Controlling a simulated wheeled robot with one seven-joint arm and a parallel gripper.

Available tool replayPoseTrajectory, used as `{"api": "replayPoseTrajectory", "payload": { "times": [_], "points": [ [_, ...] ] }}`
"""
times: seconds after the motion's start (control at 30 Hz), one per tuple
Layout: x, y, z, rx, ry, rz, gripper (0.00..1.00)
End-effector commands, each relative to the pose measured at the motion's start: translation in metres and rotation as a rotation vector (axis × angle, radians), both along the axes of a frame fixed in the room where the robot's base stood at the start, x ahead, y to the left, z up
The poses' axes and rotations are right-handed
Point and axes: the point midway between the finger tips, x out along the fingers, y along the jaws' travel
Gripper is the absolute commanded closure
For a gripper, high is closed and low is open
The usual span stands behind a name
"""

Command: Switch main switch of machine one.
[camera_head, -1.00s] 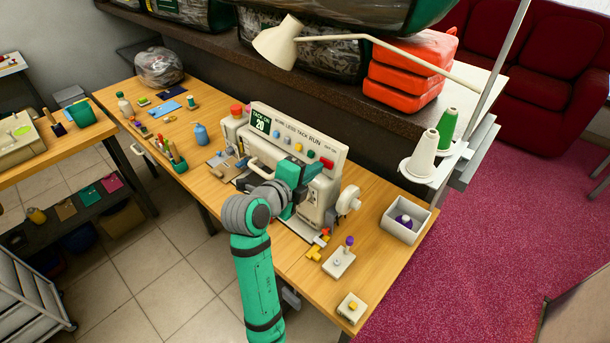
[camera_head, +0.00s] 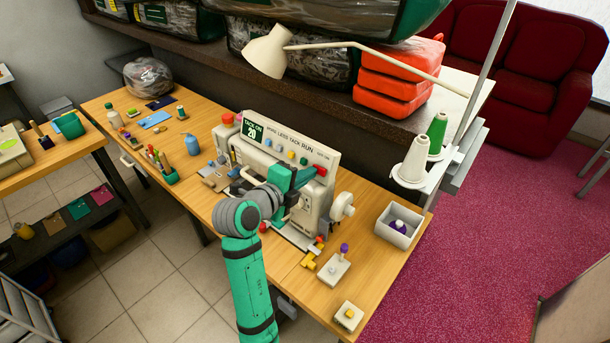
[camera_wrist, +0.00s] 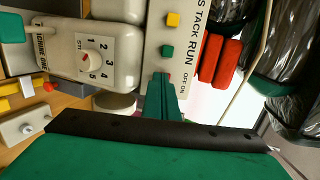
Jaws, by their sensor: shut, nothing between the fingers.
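Machine one (camera_head: 312,205) is a cream sewing machine on the wooden table, with an upright panel (camera_head: 262,133) reading "TACK ON 20". A red switch (camera_head: 321,171) sits at the panel's right end, near the "OFF ON" lettering. My gripper (camera_head: 312,175) is shut and empty, its green fingers just left of the red switch; I cannot tell whether they touch it. A numbered dial (camera_wrist: 92,58) is on the machine body.
A handwheel (camera_head: 342,207) is right of the machine. A grey bin (camera_head: 388,231) and small button boxes (camera_head: 333,270) lie at the table's right. A cream lamp (camera_head: 268,52) and red cases (camera_head: 395,75) are on the shelf behind. Thread cones (camera_head: 413,160) stand at right.

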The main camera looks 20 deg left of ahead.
Motion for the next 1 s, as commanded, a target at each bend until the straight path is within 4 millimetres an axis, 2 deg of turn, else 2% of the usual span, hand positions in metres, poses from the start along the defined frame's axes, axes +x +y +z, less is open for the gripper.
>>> {"api": "replayPoseTrajectory", "payload": {
  "times": [0.03, 0.5, 0.83, 1.0],
  "points": [
    [0.001, -0.006, -0.003, 0.000, 0.007, -0.011, 1.00],
    [-0.005, -0.025, -0.002, -0.001, 0.006, -0.019, 1.00],
    [-0.006, -0.025, -0.001, -0.001, 0.005, -0.019, 1.00],
    [-0.015, -0.021, 0.004, 0.000, 0.004, -0.020, 1.00]
  ]
}}
